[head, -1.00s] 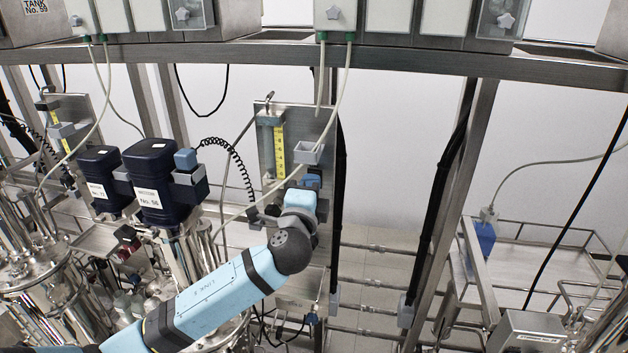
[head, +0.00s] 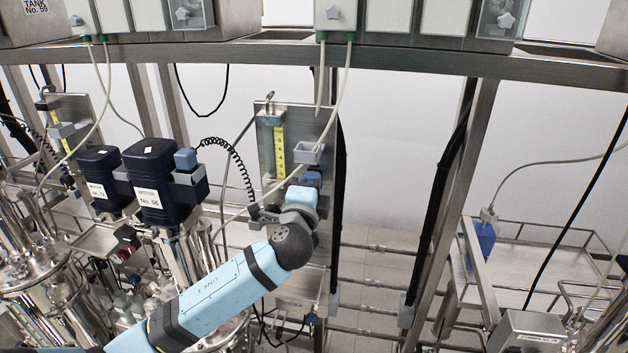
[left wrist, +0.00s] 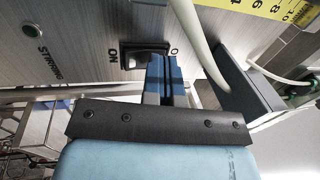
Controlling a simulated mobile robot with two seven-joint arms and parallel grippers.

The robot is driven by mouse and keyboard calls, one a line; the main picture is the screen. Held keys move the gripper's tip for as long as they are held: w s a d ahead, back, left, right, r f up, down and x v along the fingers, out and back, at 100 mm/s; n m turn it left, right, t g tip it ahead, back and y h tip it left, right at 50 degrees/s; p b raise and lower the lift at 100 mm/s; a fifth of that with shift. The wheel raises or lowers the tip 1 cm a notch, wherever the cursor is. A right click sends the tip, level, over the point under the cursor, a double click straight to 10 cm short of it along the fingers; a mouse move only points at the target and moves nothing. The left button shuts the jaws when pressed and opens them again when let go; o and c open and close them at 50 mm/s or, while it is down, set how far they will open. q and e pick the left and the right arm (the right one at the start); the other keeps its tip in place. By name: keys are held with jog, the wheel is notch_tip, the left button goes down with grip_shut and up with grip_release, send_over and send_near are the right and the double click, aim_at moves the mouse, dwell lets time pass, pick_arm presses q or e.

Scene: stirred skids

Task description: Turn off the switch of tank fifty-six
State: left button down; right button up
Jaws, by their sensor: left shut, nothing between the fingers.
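A dark rocker switch (left wrist: 146,56) sits on a brushed-metal panel (left wrist: 80,50) in the left wrist view, marked ON at its left and O at its right. My left gripper (left wrist: 165,68) is shut and empty, its blue fingertips at the switch's lower right edge. I cannot tell whether they touch it. In the head view my left gripper (head: 312,179) is at the lower part of the upright panel (head: 264,150), and the switch is hidden there. A dark blue motor (head: 152,180) labelled No. 56 stands left of the panel. My right gripper is not in view.
A yellow scale (head: 279,150), a small grey holder (head: 309,153) and a pale hose (head: 335,105) are close above the gripper. A coiled black cable (head: 240,170) hangs left of it.

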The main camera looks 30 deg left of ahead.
pick_arm(q)
jog(key=shift+s+d, duration=0.15)
jog(key=shift+s, duration=0.4)
jog(key=r+v, duration=0.1)
jog(key=v, duration=0.5)
jog(key=shift+s, duration=0.5)
jog(key=shift+d+r, duration=0.1)
jog(key=s+d+f+n+g+h, duration=0.2)
jog(key=s+f+g+h, duration=0.15)
jog(key=f, duration=0.85)
jog(key=s+d+f+n+g+h, duration=0.2)
jog(key=s+f+h, duration=0.15)
jog(key=f, duration=0.85)
jog(key=s+d+f+n+g+h, duration=0.1)
jog(key=s+d+f+n+g, duration=0.2)
jog(key=s+f+n, duration=0.5)
jog(key=s+f, duration=0.6)
jog(key=s, duration=0.1)
jog(key=shift+s, duration=0.2)
